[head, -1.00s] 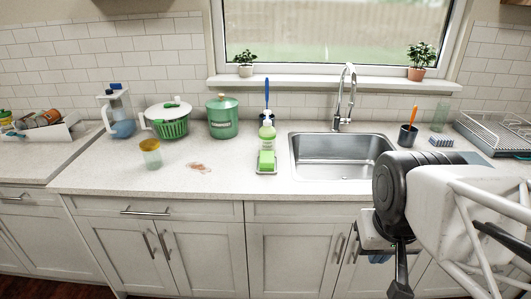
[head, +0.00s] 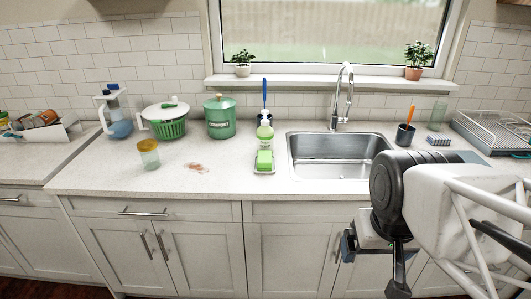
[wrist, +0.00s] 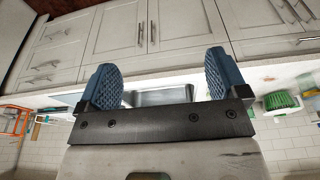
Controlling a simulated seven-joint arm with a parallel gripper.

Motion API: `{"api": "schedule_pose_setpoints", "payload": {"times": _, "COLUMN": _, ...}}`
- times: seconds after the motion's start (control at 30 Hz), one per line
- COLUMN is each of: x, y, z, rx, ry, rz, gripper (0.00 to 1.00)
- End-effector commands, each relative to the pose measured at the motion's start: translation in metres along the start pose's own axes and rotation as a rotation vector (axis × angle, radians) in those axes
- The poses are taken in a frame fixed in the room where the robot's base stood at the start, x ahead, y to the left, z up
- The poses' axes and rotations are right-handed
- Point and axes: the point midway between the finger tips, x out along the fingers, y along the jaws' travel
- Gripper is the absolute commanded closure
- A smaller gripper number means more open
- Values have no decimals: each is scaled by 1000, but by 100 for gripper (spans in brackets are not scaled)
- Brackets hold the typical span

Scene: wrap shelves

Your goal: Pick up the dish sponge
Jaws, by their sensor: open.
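A bright green block that looks like the dish sponge (head: 264,160) sits on a small tray (head: 264,171) on the counter, in front of a green soap bottle (head: 265,137), in the head view. My gripper (head: 348,245) is in front of the cabinets, below the counter edge, to the right of and nearer than the sponge. The wrist view shows its two blue fingers (wrist: 161,62) wide apart with nothing between them. The sponge cannot be made out in the wrist view.
The sink (head: 338,157) lies right of the sponge. Left are a green canister (head: 220,118), a salad spinner (head: 168,122) and a yellow-lidded jar (head: 149,154). A blue-grey patterned block (head: 438,140) and a dish rack (head: 492,132) are at right.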

Motion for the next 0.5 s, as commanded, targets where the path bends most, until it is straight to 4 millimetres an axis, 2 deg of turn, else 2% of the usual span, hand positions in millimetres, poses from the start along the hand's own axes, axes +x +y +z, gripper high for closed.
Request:
{"api": "schedule_pose_setpoints", "payload": {"times": 0.33, "x": 0, "y": 0, "z": -3, "rx": 0, "ry": 0, "rz": 0, "gripper": 8}}
{"api": "schedule_pose_setpoints", "payload": {"times": 0.5, "x": -1, "y": -2, "z": -19, "rx": 0, "ry": 4, "rz": 2, "gripper": 8}}
